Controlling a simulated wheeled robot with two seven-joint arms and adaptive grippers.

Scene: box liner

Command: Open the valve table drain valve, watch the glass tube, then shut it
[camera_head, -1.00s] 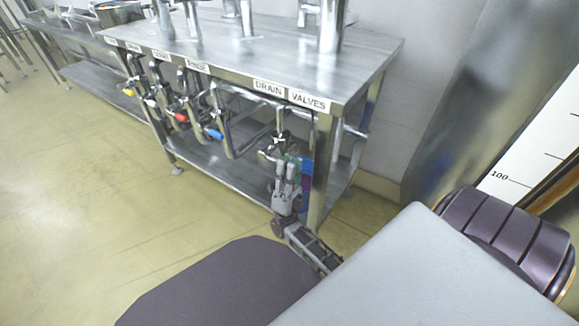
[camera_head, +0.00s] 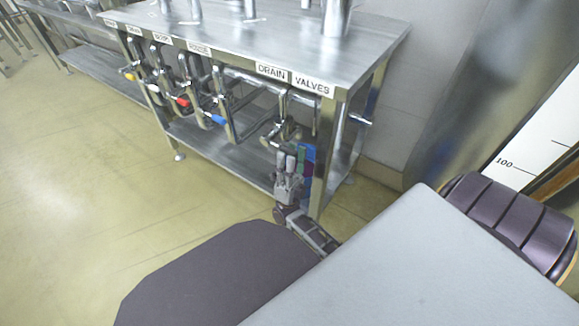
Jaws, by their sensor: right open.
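The valve table (camera_head: 240,48) is a steel table with pipes and valves under its front edge. A DRAIN label (camera_head: 271,72) and a VALVES label (camera_head: 311,84) sit on the edge near its right corner. Below them hangs a pipe with a valve (camera_head: 281,134). My right gripper (camera_head: 286,161) is open just below this valve, fingers pointing up; I cannot tell whether it touches. At the right edge stands a white scale marked 100 (camera_head: 520,158); I cannot clearly make out the glass tube. My left gripper is not in view.
Other valves with yellow (camera_head: 128,76), red (camera_head: 183,102) and blue (camera_head: 218,119) handles hang to the left. A table leg (camera_head: 329,150) stands close right of my gripper, the lower shelf (camera_head: 215,150) behind it. The floor (camera_head: 90,190) at left is clear.

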